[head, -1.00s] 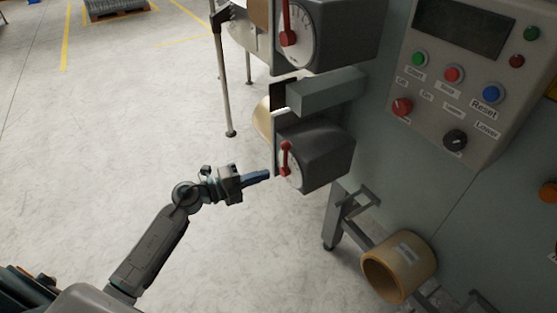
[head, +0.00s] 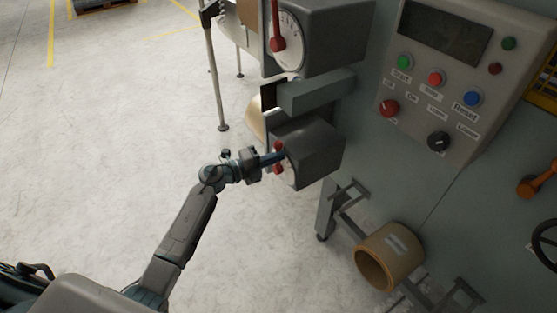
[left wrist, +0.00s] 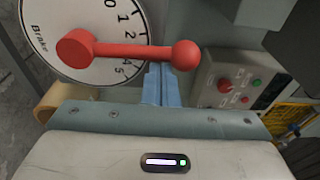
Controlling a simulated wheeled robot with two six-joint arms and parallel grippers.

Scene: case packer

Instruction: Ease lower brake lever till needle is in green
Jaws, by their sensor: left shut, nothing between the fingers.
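The lower brake box (head: 318,148) is dark grey, with a white dial on its left face. A red lever is on it, mostly hidden by my gripper in the head view. In the left wrist view the red lever (left wrist: 130,50) lies across the dial (left wrist: 60,25), which reads "Brake" with numbers along its edge. My left gripper (head: 280,157) is shut and empty, its blue fingers (left wrist: 159,85) close beside the lever near its ball end. I cannot tell whether they touch. No green zone shows on the visible part of the dial. My right gripper is not in view.
The upper brake box (head: 325,35) with its own red lever (head: 276,30) is above. A grey bar (head: 316,92) juts out between the boxes. A control panel (head: 445,70) is at right; a cardboard roll (head: 390,257) sits below. Open floor lies left.

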